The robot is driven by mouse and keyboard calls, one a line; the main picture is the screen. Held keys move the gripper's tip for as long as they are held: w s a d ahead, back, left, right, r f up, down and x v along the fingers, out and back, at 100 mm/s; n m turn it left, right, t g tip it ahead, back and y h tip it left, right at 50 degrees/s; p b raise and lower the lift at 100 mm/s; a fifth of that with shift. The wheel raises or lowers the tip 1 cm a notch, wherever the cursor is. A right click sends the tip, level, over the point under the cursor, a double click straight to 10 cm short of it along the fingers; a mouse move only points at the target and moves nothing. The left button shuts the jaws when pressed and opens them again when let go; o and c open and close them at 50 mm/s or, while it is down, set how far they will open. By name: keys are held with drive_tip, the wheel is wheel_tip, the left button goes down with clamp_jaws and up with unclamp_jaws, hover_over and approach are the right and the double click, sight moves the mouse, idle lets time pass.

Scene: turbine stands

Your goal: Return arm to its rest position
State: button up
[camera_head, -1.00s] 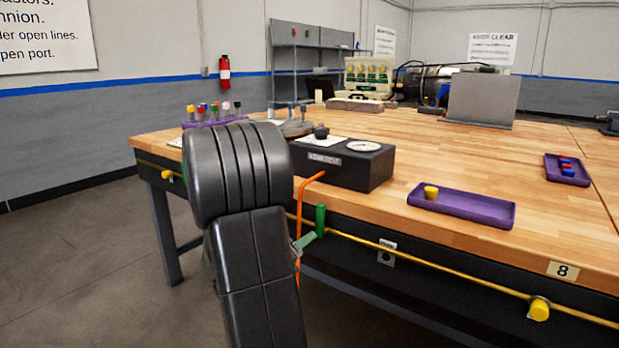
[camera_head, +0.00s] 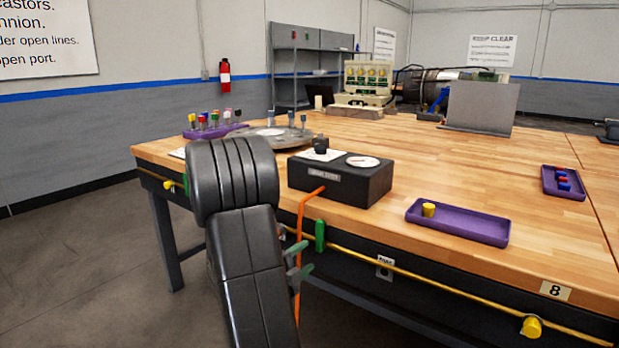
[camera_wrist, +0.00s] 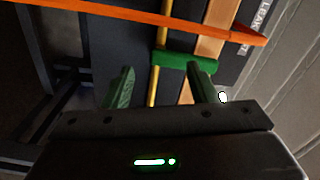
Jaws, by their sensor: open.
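My arm (camera_head: 250,265) is folded in front of the workbench (camera_head: 450,160) and covers part of its left front edge. My gripper (camera_head: 303,260) shows as two green fingers just beside the arm, below the bench edge. In the wrist view my gripper (camera_wrist: 162,76) is open, its two green fingers apart with nothing held between them. A green handle (camera_head: 320,235) on the yellow pipe (camera_head: 420,272) is close to the fingers. In the wrist view the green handle (camera_wrist: 184,60) lies beyond the fingertips, near the right one; contact cannot be told.
An orange hose (camera_head: 300,225) hangs from the black gauge box (camera_head: 340,182) down past my gripper, and it crosses the wrist view (camera_wrist: 130,15). A purple tray (camera_head: 470,225) with a yellow cap (camera_head: 428,210) lies at right. Open floor (camera_head: 80,265) is at left.

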drive_tip(key=shift+n, duration=0.8)
drive_tip(key=shift+d, duration=0.1)
